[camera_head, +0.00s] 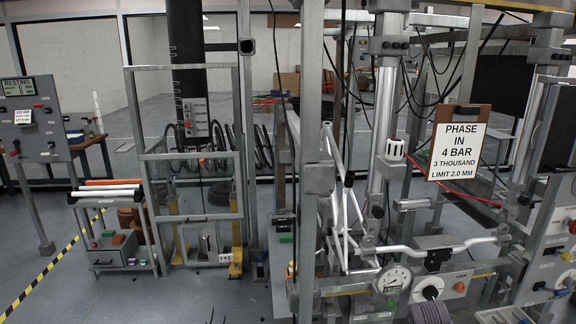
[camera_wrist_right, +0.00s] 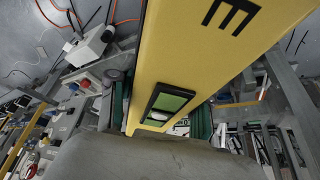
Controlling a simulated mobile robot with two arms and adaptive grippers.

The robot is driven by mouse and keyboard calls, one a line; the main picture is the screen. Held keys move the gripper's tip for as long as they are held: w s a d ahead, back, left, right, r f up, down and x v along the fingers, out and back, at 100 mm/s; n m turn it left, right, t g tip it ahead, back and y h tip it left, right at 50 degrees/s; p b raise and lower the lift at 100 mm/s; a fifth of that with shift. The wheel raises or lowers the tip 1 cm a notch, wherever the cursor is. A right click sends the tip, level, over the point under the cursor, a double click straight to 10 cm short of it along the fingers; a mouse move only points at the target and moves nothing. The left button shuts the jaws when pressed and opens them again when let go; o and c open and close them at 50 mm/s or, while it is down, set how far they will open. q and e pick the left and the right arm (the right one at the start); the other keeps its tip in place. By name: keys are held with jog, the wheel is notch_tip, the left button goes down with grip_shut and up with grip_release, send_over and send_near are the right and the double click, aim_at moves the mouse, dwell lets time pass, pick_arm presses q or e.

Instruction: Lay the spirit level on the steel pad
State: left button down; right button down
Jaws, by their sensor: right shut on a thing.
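A yellow spirit level (camera_wrist_right: 196,50) fills the middle of the right wrist view, with a green vial window (camera_wrist_right: 167,103) and a black mark on its face. My right gripper (camera_wrist_right: 160,112) is shut on it; dark finger parts show along both of its sides. The level runs from the upper right toward the lower middle, and a grey rounded surface hides the part below. Neither the level nor my right gripper can be made out in the head view. My left gripper is in neither view. I cannot pick out the steel pad with certainty.
In the head view, a steel test frame (camera_head: 311,150) with a white bicycle frame (camera_head: 345,215) and a dial gauge (camera_head: 393,280) fills the right. A clipboard sign (camera_head: 458,145) hangs there. A cart (camera_head: 120,250) and a control stand (camera_head: 38,130) are at left.

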jog(key=w+a+r+n, duration=0.2)
jog(key=a+r, duration=0.2)
jog(key=r, duration=0.6)
jog(key=s+a+r+n+y, duration=0.1)
jog(key=s+a+r+n, duration=0.2)
jog(key=s+a+r, duration=0.5)
jog(key=s+a+r+n+y, duration=0.1)
jog(key=s+a+r+n, duration=0.1)
jog(key=s, duration=0.6)
jog(key=shift+s+a+r+t+y, duration=0.15)
jog(key=shift+s+r+t+y, duration=0.15)
jog(key=shift+t, duration=0.1)
jog(key=shift+f, duration=0.15)
